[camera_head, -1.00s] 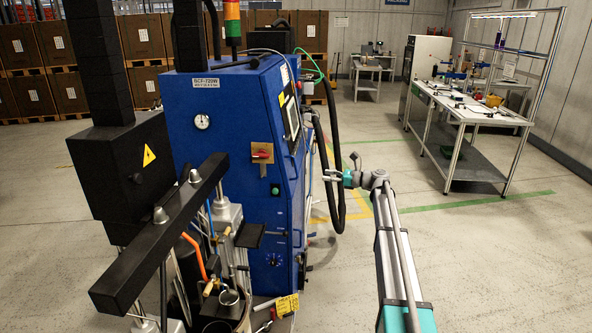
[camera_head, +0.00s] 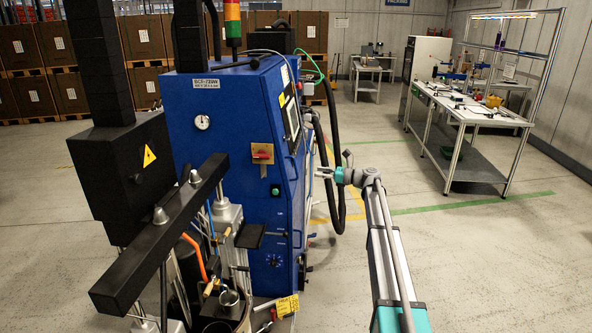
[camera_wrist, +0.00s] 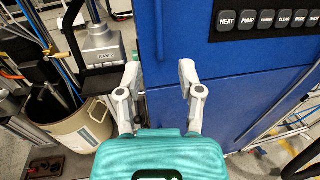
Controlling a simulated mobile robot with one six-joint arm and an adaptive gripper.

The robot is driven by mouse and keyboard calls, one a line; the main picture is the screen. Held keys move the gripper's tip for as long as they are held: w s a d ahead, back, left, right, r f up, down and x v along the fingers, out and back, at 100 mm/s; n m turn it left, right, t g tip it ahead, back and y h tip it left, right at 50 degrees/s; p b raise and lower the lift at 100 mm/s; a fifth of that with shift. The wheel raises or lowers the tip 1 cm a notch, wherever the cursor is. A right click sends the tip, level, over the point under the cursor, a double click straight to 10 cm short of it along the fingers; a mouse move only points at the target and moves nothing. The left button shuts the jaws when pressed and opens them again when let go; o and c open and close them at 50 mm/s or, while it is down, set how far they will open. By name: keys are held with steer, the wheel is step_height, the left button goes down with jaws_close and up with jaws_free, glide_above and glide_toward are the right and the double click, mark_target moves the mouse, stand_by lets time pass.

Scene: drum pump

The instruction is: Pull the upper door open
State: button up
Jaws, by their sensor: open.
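The blue pump cabinet (camera_head: 230,130) stands at the centre of the head view. Its side facing my arm is seen at a steep angle there. In the wrist view, the upper door (camera_wrist: 235,50) appears as the blue panel with a black button strip (camera_wrist: 265,20), above a slanting seam. My gripper (camera_head: 321,172) is just right of the cabinet in the head view. In the wrist view my gripper (camera_wrist: 160,71) is open, its fingers on either side of a vertical blue edge at the panel's left. Nothing is visibly held. I cannot tell whether the fingertips touch the edge.
A black hose (camera_head: 335,130) hangs behind my gripper in the head view. A beige drum (camera_wrist: 78,130) and a grey box (camera_wrist: 103,45) are left of my gripper in the wrist view. The floor (camera_head: 480,260) to the right is clear, up to a workbench (camera_head: 470,110).

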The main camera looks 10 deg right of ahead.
steer(key=x, duration=1)
steer(key=shift+c, duration=0.2)
jaws_close()
